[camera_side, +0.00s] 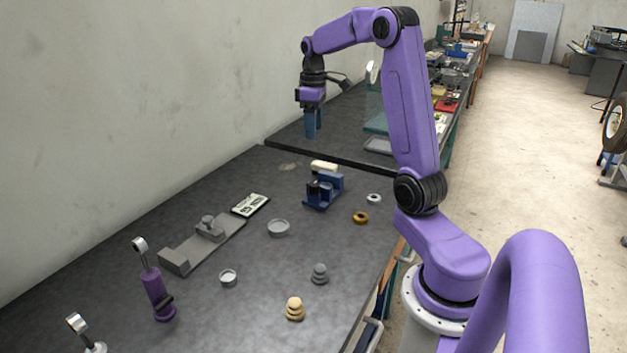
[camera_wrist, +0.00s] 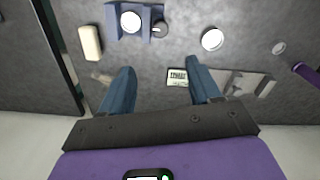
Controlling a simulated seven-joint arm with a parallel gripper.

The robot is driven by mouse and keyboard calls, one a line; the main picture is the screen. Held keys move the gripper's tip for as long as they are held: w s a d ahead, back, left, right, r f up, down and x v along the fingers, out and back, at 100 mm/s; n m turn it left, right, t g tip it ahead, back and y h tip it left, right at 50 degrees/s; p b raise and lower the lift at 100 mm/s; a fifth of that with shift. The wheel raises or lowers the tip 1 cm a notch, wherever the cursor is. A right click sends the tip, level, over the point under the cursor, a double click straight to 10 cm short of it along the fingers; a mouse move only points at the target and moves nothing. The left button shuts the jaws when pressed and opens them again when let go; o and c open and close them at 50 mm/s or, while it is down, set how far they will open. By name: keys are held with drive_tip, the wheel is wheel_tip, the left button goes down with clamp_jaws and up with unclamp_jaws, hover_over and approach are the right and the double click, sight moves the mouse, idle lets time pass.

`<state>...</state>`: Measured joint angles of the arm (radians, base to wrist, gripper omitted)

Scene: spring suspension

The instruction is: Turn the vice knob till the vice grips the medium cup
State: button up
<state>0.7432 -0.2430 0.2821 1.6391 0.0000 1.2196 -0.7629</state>
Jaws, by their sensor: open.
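A blue vice-like fixture (camera_side: 323,190) stands on the dark bench, below and in front of my gripper. In the wrist view the blue fixture (camera_wrist: 114,22) is at the top edge, with a pale round cup-like piece (camera_wrist: 130,21) in it. A dark round knob (camera_wrist: 159,29) is at its right side. I cannot tell whether the jaws touch the round piece, or whether it is the medium cup.
A cream block (camera_side: 323,165) lies behind the fixture. A grey slide fixture (camera_side: 180,258), a small display (camera_side: 250,205), shallow round dishes (camera_side: 278,228) and a purple upright damper (camera_side: 156,295) are to the left. A dark raised bar (camera_side: 330,157) crosses the bench behind.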

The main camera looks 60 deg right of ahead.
sight(314, 183)
wheel_tip(314, 183, down, 17)
drive_tip(key=shift+f, duration=0.1)
idle(0.5)
drive_tip(key=c, duration=1.1)
